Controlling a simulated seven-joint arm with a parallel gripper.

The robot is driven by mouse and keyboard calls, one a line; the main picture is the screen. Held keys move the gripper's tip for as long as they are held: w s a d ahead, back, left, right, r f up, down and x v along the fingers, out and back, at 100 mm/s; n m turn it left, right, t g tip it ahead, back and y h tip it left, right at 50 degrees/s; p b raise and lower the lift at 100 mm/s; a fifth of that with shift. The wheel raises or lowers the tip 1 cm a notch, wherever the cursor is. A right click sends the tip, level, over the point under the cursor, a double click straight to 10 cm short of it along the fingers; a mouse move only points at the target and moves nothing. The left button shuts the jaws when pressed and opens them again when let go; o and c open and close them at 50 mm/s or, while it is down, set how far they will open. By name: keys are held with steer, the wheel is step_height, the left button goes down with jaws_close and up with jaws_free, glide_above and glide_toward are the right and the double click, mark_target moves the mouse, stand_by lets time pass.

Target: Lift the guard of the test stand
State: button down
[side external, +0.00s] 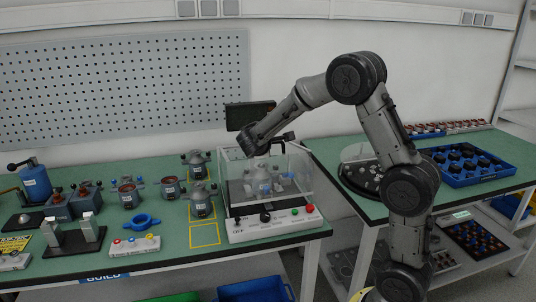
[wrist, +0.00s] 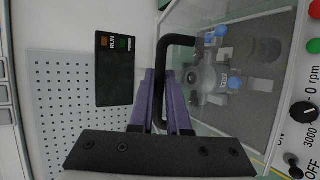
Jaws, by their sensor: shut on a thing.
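The test stand (side external: 276,229) is a white box with a control panel on the green bench. Its clear guard (side external: 305,180) encloses a grey stator with a label (side external: 262,182), which also shows through the guard in the wrist view (wrist: 208,79). The guard has a black bent handle (wrist: 178,40). My gripper (wrist: 160,76) has its purple fingers shut on this handle, one on each side. In the side view my gripper (side external: 274,144) is at the top of the guard, partly hidden by my wrist. I cannot tell whether the guard is raised.
A dark display (wrist: 115,70) reading RUN stands behind the stand. A pegboard (side external: 130,85) is behind. A second table with a blue tray (side external: 465,165) is at right.

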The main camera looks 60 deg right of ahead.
steer(key=w+d+r+n+g+y, duration=0.1)
steer(key=w+d+r+g+y, duration=0.1)
steer(key=w+d+r, duration=0.8)
steer(key=shift+w+d+r+g+y, duration=0.2)
steer(key=shift+d+r+g+y, duration=0.1)
steer(key=shift+y, duration=0.5)
stand_by(0.4)
steer(key=c, duration=1.2)
jaws_free()
steer(key=shift+o, duration=0.2)
steer(key=shift+a, duration=0.1)
steer(key=v, duration=1.3)
steer(key=shift+a+r, duration=0.25)
steer(key=shift+r, duration=0.05)
